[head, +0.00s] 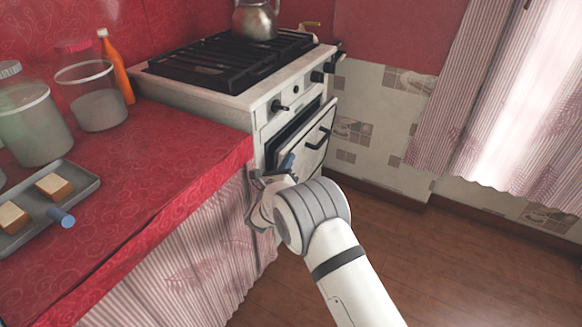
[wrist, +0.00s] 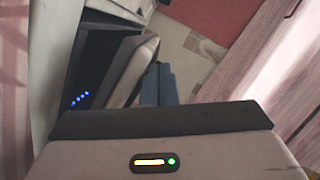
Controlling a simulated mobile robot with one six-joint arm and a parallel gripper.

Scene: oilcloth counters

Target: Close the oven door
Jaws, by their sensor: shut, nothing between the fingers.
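The white oven (head: 262,110) stands at the far end of the red counter. Its oven door (head: 312,150) is partly open, leaning out from the front with a dark gap along its top. My gripper (head: 287,162) is shut and empty, close to the door's near side. In the wrist view the oven door (wrist: 133,72) tilts just left of my shut blue fingertips (wrist: 160,84). I cannot tell whether they touch it. My arm hides the door's lower part in the head view.
A kettle (head: 256,20) sits on the stove top. The red counter (head: 160,150) holds glass jars (head: 98,108), an orange bottle (head: 116,68) and a tray (head: 84,186) with bread. The wooden floor (head: 440,265) to the right is clear. A striped curtain (head: 500,100) hangs at right.

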